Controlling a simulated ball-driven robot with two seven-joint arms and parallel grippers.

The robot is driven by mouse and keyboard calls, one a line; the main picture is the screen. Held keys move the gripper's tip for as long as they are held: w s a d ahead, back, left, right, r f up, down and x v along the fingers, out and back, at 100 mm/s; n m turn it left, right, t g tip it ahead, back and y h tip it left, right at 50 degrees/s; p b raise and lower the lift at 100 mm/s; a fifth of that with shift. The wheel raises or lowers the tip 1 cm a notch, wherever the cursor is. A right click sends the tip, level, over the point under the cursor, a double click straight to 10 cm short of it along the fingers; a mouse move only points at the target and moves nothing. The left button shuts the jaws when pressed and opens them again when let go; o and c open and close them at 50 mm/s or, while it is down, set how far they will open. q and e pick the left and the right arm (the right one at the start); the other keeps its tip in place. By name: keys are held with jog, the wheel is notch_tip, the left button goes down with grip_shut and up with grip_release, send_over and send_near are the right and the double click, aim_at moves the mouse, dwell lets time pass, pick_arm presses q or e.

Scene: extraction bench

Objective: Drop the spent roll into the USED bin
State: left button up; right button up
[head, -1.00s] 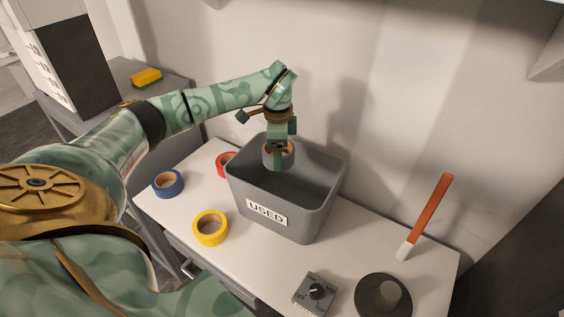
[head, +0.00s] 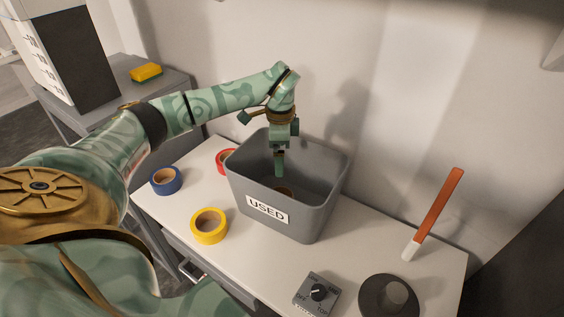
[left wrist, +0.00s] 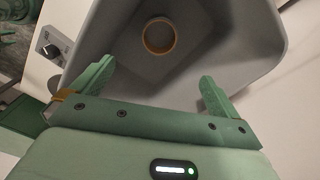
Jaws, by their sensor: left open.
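The grey USED bin (head: 318,215) stands on the white bench in the head view; its inside wall (left wrist: 240,35) fills much of the left wrist view. The spent roll (left wrist: 146,36), a brownish ring, is inside the bin, well below my fingers in the left wrist view. In the head view only a small part of the roll (head: 285,190) shows over the front wall. My left gripper (head: 279,172) is over the bin opening, pointing down. Its fingers (left wrist: 155,85) are spread apart and empty. My right gripper is not in view.
Blue (head: 166,181), yellow (head: 209,226) and red (head: 226,161) tape rolls lie left of the bin. A dial box (head: 317,293), a dark round item (head: 388,297) and an orange-handled tool (head: 438,210) are on the right. A wall rises behind.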

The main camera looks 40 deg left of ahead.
pick_arm(q)
notch_tip(320, 180, up, 15)
jog(key=p, duration=0.1)
jog(key=shift+r, duration=0.15)
dwell(0.4)
